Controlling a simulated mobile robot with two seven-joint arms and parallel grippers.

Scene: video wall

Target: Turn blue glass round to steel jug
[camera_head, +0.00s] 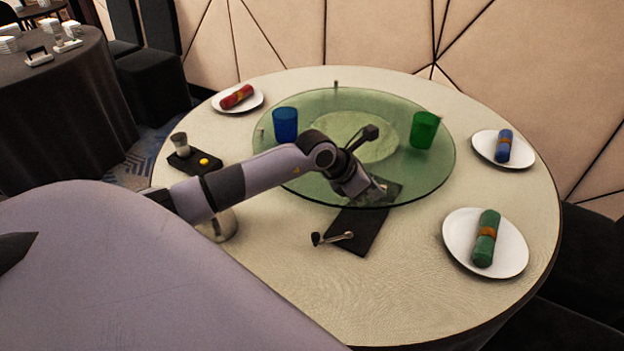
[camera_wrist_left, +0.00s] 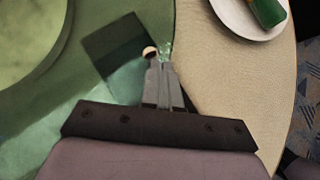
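The blue glass (camera_head: 286,124) stands upright at the left of the round green see-through turntable (camera_head: 318,105). A shiny metal vessel, seemingly the steel jug (camera_head: 222,227), stands on the table at the near left, partly hidden by my left arm. My left gripper (camera_head: 381,189) is down at the turntable's near right rim. In the left wrist view its fingers (camera_wrist_left: 159,62) are close together, shut, with a small pale-topped knob (camera_wrist_left: 150,51) at their tips. I cannot tell whether the knob is between them or beside them. My right gripper is out of view.
A green glass (camera_head: 424,130) stands on the turntable's right. A peg (camera_head: 336,86) stands at its far rim. Plates with rolled napkins (camera_head: 487,238) lie around the table. A dark mat (camera_head: 362,232) lies partly under the near rim; a small tray (camera_head: 197,161) is at left.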

